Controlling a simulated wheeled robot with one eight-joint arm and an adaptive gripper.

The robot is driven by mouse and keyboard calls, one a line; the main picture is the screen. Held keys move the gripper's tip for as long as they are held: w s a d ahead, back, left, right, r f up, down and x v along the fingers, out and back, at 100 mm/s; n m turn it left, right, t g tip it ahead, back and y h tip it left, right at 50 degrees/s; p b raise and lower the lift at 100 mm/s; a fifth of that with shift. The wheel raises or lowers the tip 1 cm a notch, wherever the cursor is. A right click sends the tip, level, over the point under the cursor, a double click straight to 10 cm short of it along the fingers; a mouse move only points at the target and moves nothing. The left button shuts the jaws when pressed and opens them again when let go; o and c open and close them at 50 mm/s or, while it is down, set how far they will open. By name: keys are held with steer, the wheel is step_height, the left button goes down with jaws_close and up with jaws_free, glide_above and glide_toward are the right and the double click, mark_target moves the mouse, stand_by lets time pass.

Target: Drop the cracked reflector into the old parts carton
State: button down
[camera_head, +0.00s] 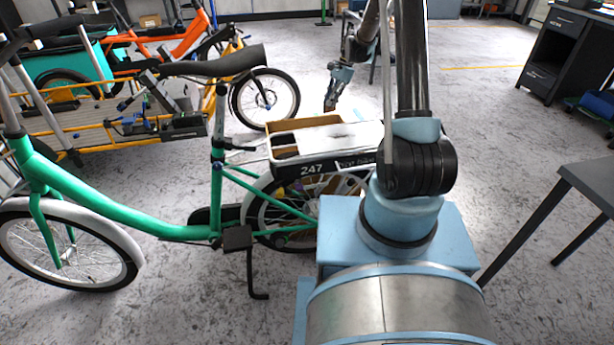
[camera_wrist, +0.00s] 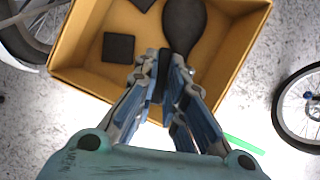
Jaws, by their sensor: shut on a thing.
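My gripper (camera_wrist: 160,66) is above the open yellow-brown carton (camera_wrist: 82,82) in the wrist view, with its fingertips over the carton's near side. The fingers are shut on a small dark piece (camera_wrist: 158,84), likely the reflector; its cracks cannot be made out. Inside the carton lie a dark square piece (camera_wrist: 118,47), a dark oval piece (camera_wrist: 184,26) and another dark piece at the top edge.
A green bike (camera_head: 150,222) with a white rear carrier marked 247 (camera_head: 335,140) stands between my base and the carton. An orange bike (camera_head: 183,42) and a wooden cargo bed (camera_head: 80,137) are at the left. A dark table (camera_head: 590,180) is at the right.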

steer(key=s+a+f+m+t, duration=0.1)
steer(key=s+a+f+m, duration=0.2)
steer(key=f, duration=0.6)
steer(key=shift+s+a+f, duration=0.15)
steer(key=shift+s+a, duration=0.25)
steer(key=shift+a, duration=0.85)
steer(key=c, duration=1.6)
jaws_free()
